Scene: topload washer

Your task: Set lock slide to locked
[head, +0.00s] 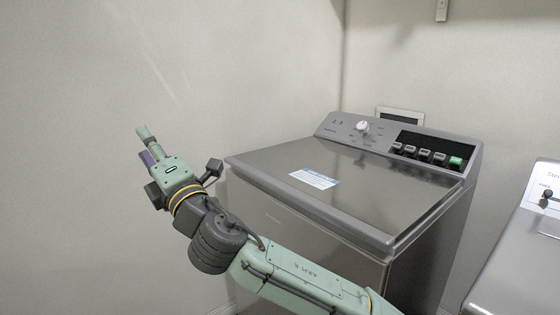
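A white panel (536,184) with partly cut-off lettering is on the grey appliance at the right edge. It carries a small black knob or slide (546,200) beside a small label that seems to read "FREE". I cannot tell for sure that this is the lock slide, and its far end is cut off by the frame. My gripper (143,142) is raised at the left, in front of the bare wall, far from that panel. It touches nothing, and the gap between its fingers is not clear from this angle.
A grey top-load washer (335,220) with its lid (350,185) closed stands mid-right. Its rear console has a white dial (362,126) and a row of buttons, one green (456,162). A sticker (315,179) lies on the lid. Free space surrounds my gripper.

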